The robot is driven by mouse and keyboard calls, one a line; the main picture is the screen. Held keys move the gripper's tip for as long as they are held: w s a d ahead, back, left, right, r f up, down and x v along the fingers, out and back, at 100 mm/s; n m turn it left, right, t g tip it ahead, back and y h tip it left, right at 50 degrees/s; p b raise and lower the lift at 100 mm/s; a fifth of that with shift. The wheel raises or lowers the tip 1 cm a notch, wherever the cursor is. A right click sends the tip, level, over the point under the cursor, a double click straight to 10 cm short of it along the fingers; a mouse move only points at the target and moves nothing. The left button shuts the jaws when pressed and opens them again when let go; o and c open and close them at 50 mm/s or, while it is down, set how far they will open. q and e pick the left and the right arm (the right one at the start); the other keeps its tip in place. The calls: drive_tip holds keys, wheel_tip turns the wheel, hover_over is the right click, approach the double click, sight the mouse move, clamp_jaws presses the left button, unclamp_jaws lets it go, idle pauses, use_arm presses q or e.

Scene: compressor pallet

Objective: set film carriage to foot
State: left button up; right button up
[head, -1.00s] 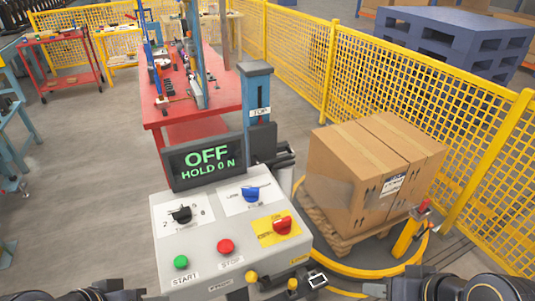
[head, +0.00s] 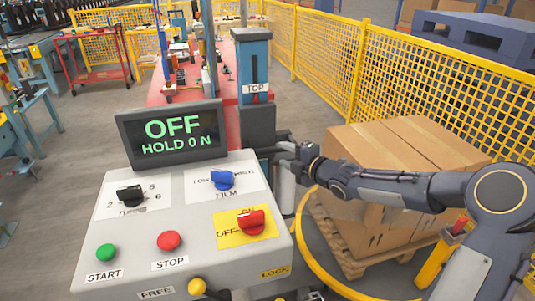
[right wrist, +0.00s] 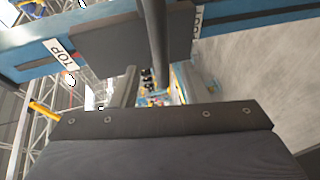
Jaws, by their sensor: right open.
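The film carriage (head: 257,124) is a dark block on the blue mast (head: 252,52), just below the white TOP label. In the right wrist view the carriage (right wrist: 120,38) is a dark plate across the blue mast, with the TOP label beside it. My right gripper (head: 284,152) is open at the carriage's right side, by dark bars that stick out there. Whether it touches them I cannot tell. The foot of the mast is hidden behind the control panel. My left gripper is out of view.
The control panel (head: 180,235) with knobs and buttons stands in front; its display (head: 172,136) reads OFF, HOLD 0 N. Stacked cartons (head: 400,150) on a pallet stand at the right under my right arm. A yellow mesh fence (head: 400,75) runs behind.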

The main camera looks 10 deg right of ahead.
sight(276, 151)
drive_tip(key=x, duration=0.6)
drive_tip(key=shift+w+a+f, duration=0.1)
drive_tip(key=shift+w, duration=0.05)
clamp_jaws()
